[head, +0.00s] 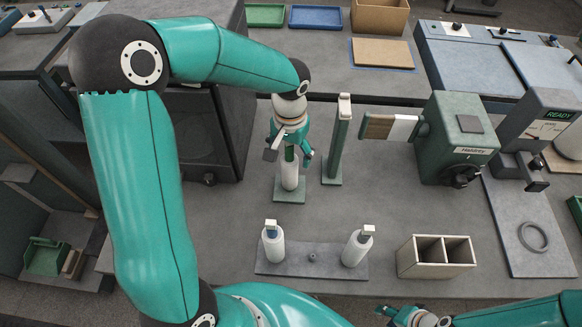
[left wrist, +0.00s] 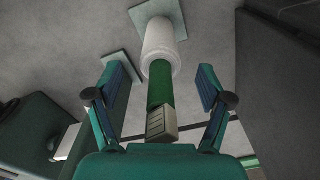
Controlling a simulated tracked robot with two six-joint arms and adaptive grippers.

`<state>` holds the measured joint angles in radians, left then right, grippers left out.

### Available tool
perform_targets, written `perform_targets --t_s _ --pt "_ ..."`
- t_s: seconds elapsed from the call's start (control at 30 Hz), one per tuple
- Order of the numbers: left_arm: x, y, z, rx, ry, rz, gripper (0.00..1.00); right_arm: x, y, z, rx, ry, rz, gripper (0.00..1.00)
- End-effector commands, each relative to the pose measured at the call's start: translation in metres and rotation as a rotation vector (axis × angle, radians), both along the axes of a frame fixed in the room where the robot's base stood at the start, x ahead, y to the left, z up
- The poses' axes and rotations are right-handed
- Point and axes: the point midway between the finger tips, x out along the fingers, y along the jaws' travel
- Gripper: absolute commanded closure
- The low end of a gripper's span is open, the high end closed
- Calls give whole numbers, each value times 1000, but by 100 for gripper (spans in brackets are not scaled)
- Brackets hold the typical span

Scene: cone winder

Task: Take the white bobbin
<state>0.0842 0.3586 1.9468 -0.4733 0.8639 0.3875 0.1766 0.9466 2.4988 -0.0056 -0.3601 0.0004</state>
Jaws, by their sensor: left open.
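The white bobbin (head: 290,178) sits low on an upright green post with a small green base plate (head: 290,197). My left gripper (head: 289,156) is above it, with its fingers around the upper post. In the left wrist view the white bobbin (left wrist: 160,45) is beyond the fingertips, and the green post (left wrist: 161,86) with its pale tip runs between the two open fingers (left wrist: 160,78). No contact with the bobbin is visible. My right gripper (head: 398,315) shows only in part at the bottom edge, and its jaws are unclear.
Another green post (head: 338,142) stands just right. Two white bottle-like pieces (head: 272,246) (head: 357,248) stand on a grey plate (head: 312,268) in front. A two-compartment box (head: 436,271) and a green machine (head: 455,138) with a horizontal spindle are at right. A dark cabinet (head: 200,130) is at left.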

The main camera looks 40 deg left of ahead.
Motion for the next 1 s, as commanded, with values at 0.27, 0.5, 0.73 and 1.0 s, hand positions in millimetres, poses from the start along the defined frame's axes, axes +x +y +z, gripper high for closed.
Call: perform_targets --t_s 0.27,0.5,0.73,1.0 --pt "0 0 0 0 0 1 62 0 0 0 0 0 0 60" --pt "0 1 1 0 -1 1 78 0 0 0 0 0 0 60" --pt "0 1 4 0 -2 2 78 0 0 -1 0 0 0 60" --pt "1 1 30 0 -6 2 78 0 0 -4 0 0 0 60"
